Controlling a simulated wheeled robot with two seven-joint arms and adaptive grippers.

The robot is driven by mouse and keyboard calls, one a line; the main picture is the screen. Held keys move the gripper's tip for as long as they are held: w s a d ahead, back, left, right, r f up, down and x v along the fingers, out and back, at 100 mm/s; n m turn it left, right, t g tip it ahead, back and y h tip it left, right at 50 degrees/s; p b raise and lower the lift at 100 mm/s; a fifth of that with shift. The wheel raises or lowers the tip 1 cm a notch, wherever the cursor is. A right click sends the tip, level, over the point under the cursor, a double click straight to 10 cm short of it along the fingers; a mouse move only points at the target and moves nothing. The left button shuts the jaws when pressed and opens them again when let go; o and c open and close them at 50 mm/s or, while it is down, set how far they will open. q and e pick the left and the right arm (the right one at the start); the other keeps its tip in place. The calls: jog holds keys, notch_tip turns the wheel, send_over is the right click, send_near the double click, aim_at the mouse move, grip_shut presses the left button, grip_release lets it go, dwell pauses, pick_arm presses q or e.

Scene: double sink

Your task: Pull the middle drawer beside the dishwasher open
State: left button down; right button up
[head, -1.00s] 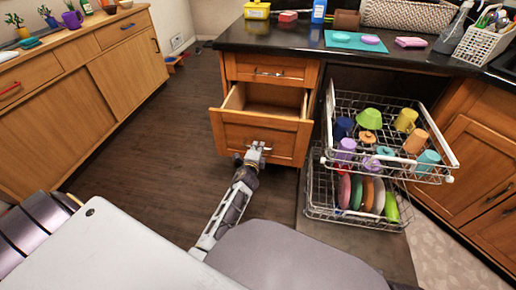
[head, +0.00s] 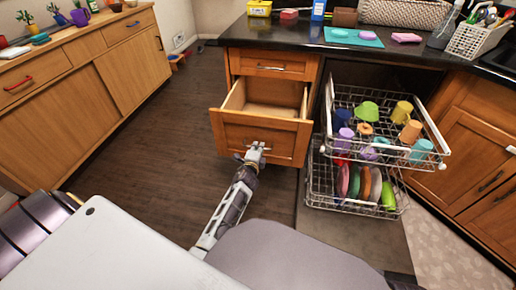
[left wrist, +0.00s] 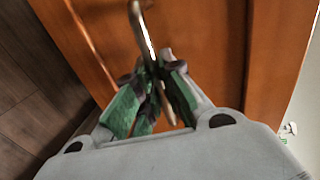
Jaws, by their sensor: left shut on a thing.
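The wooden middle drawer (head: 259,134) stands pulled out from the cabinet left of the dishwasher, and its empty inside shows from above. My left gripper (head: 252,152) is at the front of this drawer. In the left wrist view, the green-padded fingers of my left gripper (left wrist: 152,88) are shut on the metal drawer handle (left wrist: 146,35). The orange-brown drawer front shows behind them. The dishwasher's racks (head: 358,150) are pulled out right of the drawer and hold cups, bowls and plates. My right gripper is not in view.
The closed top drawer (head: 271,66) sits above the open one. The dark counter (head: 285,38) holds a basket, a cutting mat and sponges. A wooden sideboard (head: 75,80) stands at the left. Dark floor (head: 150,140) is clear between it and the drawer.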

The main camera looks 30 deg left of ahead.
pick_arm(q)
jog(key=shift+w, duration=0.1)
jog(key=c, duration=1.6)
grip_release()
jog(key=shift+c, duration=0.2)
jog(key=shift+o, duration=0.5)
jog(key=v, duration=0.7)
jog(key=shift+s, duration=0.3)
